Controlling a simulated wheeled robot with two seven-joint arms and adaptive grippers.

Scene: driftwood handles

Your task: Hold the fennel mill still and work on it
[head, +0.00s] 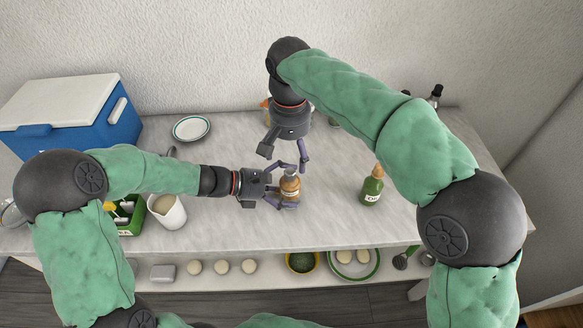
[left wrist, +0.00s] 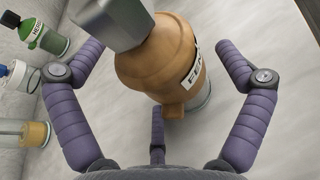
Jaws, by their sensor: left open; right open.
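The fennel mill (head: 289,186) stands on the grey worktop near the middle of the head view, brown with a pale label. In the left wrist view the mill (left wrist: 168,62) appears tilted, its label partly readable, between the purple fingers. My left gripper (head: 276,187) is open, reaching in from the left with its fingers around the mill; contact cannot be told. My right gripper (head: 284,156) is open just behind and above the mill, fingers pointing down. A grey block-like part covers the mill's top in the left wrist view; I cannot tell what it belongs to.
A green bottle (head: 372,187) stands to the right of the mill. A white jug (head: 168,211), green caddy (head: 131,220), plate (head: 191,128) and blue cooler (head: 78,112) are on the left. Items behind the right gripper are partly hidden. A lower shelf holds a bowl (head: 301,262).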

